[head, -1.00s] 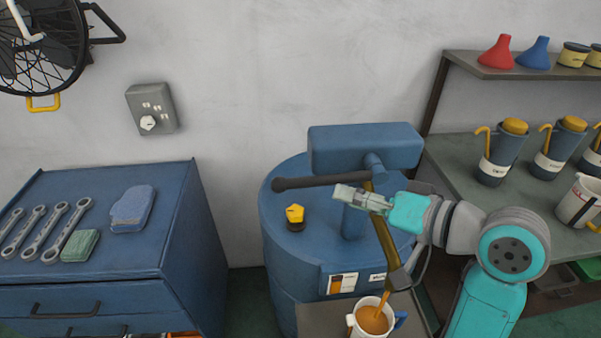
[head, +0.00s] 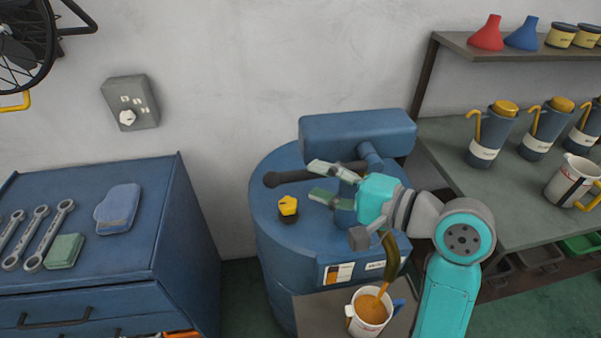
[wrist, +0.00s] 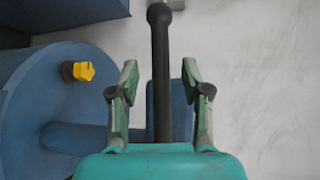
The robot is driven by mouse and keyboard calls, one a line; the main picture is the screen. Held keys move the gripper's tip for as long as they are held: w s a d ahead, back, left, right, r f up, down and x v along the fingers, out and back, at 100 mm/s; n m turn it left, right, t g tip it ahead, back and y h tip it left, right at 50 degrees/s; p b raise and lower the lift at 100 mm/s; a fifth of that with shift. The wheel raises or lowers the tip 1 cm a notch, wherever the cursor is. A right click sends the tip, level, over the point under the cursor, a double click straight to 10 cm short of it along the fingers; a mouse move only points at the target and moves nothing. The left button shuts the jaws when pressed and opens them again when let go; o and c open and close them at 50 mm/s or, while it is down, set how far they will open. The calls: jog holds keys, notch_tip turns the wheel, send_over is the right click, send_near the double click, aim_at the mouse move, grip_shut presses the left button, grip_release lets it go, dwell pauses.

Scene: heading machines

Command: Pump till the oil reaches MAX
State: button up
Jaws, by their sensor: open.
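A blue oil drum (head: 275,235) carries a blue pump head (head: 355,132) and a dark lever (head: 285,179), which points left and lies nearly level. My gripper (head: 320,181) is open at the lever. In the wrist view the lever (wrist: 161,40) passes between the spread fingers of my gripper (wrist: 160,72), with a gap on both sides. A brown spout (head: 390,255) lets an orange oil stream fall into a white jug (head: 358,322) below. Orange oil (head: 370,308) shows inside the jug. I cannot make out a MAX mark or the exact level.
A yellow cap (head: 288,206) sits on the drum top. A blue cabinet (head: 95,270) with wrenches and cloths stands left. At right, a bench (head: 450,150) holds blue oil cans (head: 488,135) and another white jug (head: 572,182). Funnels (head: 487,33) stand on the shelf above.

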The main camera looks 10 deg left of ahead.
aim_at(308, 178)
jog(key=shift+x, duration=2.4)
grip_shut()
